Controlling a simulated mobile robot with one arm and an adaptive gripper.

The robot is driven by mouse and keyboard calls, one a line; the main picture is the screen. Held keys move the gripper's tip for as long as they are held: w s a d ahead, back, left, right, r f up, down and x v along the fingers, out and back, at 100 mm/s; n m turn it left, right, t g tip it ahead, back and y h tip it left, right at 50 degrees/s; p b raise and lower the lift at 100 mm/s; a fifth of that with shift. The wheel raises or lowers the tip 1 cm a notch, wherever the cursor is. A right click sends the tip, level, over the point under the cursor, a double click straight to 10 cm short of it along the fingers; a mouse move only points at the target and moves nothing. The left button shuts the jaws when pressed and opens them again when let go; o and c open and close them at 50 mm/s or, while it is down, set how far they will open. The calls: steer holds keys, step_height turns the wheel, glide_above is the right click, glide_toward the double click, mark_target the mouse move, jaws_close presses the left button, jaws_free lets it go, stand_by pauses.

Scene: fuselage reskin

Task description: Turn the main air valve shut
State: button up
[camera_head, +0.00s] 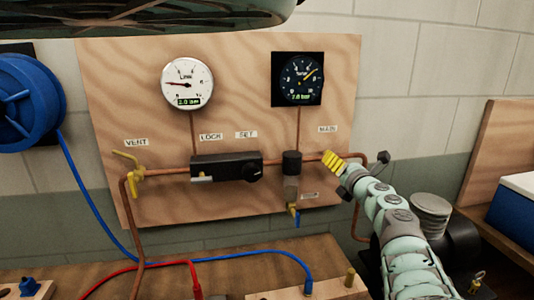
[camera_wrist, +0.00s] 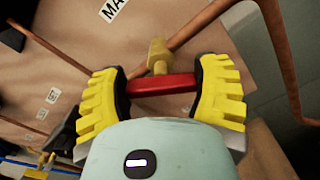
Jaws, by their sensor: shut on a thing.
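The main air valve has a red handle (camera_wrist: 162,84) and a brass body (camera_wrist: 158,55) on a copper pipe, seen in the wrist view. My gripper (camera_wrist: 163,92) has yellow ribbed fingers on either side of the red handle, shut on it. The handle lies across the picture between the fingers, roughly crosswise to the pipe there. In the head view my gripper (camera_head: 334,162) is at the right end of the copper pipe, just below the MAIN label (camera_head: 328,129). The gripper hides the valve handle there.
A wooden panel (camera_head: 230,75) carries a white line gauge (camera_head: 187,83), a dark gauge (camera_head: 297,79), a black regulator block (camera_head: 226,168) and a yellow vent valve (camera_head: 130,165). A blue hose reel (camera_head: 28,103) hangs left. A blue box (camera_head: 514,210) stands right.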

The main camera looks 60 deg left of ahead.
steer(key=m+p, duration=0.1)
steer(key=m, duration=0.1)
steer(key=m+p, duration=0.1)
steer(key=shift+w+r+m, duration=0.1)
steer(key=shift+r+m, duration=0.2)
steer(key=shift+m, duration=0.1)
steer(key=m+p, duration=0.1)
steer(key=m, duration=0.2)
steer(key=shift+p, duration=0.4)
steer(key=shift+f+m+p, duration=0.15)
steer(key=shift+m+p, duration=0.25)
steer(key=shift+m, duration=0.65)
steer(key=shift+f+m+p, duration=0.1)
steer(key=shift+m+p, duration=0.3)
steer(key=shift+m, duration=0.65)
steer(key=o, duration=1.2)
steer(key=shift+f, duration=0.15)
steer(key=shift+d+f, duration=0.1)
steer(key=shift+d, duration=0.1)
steer(key=v, duration=1.1)
steer(key=shift+s+d, duration=0.2)
steer(key=shift+d, duration=0.15)
